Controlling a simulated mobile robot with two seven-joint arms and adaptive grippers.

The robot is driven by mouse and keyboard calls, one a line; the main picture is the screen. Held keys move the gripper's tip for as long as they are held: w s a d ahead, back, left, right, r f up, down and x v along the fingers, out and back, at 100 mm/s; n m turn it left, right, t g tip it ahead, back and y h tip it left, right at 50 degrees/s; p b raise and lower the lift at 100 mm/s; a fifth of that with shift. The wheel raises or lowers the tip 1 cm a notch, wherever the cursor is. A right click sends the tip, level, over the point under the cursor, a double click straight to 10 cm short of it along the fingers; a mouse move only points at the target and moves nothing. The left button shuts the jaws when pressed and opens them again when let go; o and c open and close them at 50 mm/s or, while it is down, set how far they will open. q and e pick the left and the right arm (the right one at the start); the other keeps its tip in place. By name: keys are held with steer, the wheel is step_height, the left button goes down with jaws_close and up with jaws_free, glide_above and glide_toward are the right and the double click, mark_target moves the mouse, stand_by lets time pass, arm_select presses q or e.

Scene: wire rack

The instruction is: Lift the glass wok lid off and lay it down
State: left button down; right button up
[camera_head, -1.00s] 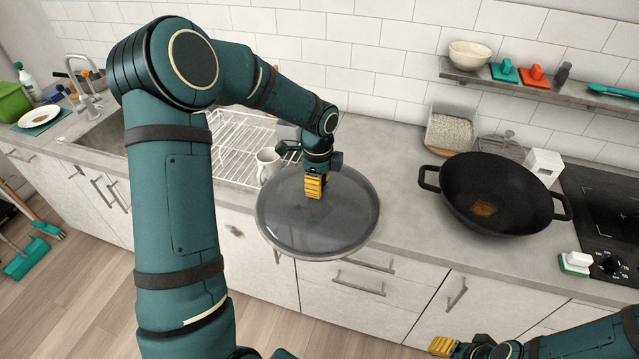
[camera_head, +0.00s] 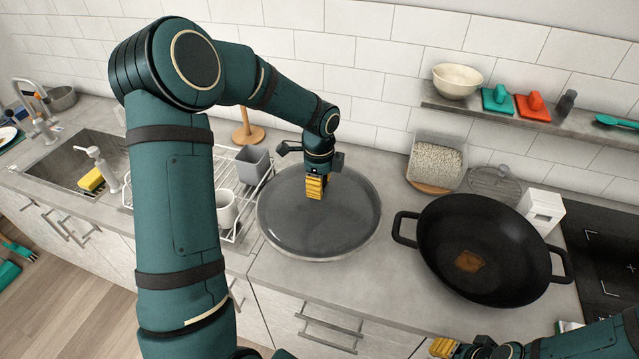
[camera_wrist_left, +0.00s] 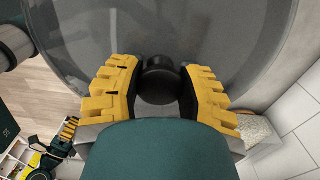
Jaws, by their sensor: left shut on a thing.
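The glass lid (camera_head: 318,230), a grey see-through disc with a metal rim, is over the counter to the left of the wok. My left gripper (camera_head: 315,188) is shut on the lid's knob. In the left wrist view the black knob (camera_wrist_left: 161,82) sits between the yellow fingers of my left gripper (camera_wrist_left: 160,90), with the glass lid (camera_wrist_left: 180,30) beyond. I cannot tell whether the lid touches the counter. The black wok (camera_head: 485,225) is uncovered, with a brown piece of food (camera_head: 469,261) inside. My right gripper (camera_head: 445,347) is partly in view at the bottom right, its opening unclear.
A wire rack (camera_head: 255,205) with a white mug (camera_head: 226,208) and a grey cup (camera_head: 253,163) stands just left of the lid. A grain-filled container (camera_head: 435,163), a small strainer (camera_head: 494,184) and a white box (camera_head: 541,207) stand behind the wok. Bare counter (camera_head: 400,290) lies in front.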

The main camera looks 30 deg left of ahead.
arm_select(q)
steer(key=shift+s+f+b, duration=0.15)
steer(key=shift+f+b, duration=0.35)
step_height(320, 180, down, 6)
steer(key=b, duration=0.4)
steer(key=shift+r, duration=0.1)
stand_by(0.6)
steer(key=shift+f+b, duration=0.7)
steer(key=shift+f, duration=0.3)
stand_by(0.5)
steer(key=c, duration=0.5)
jaws_free()
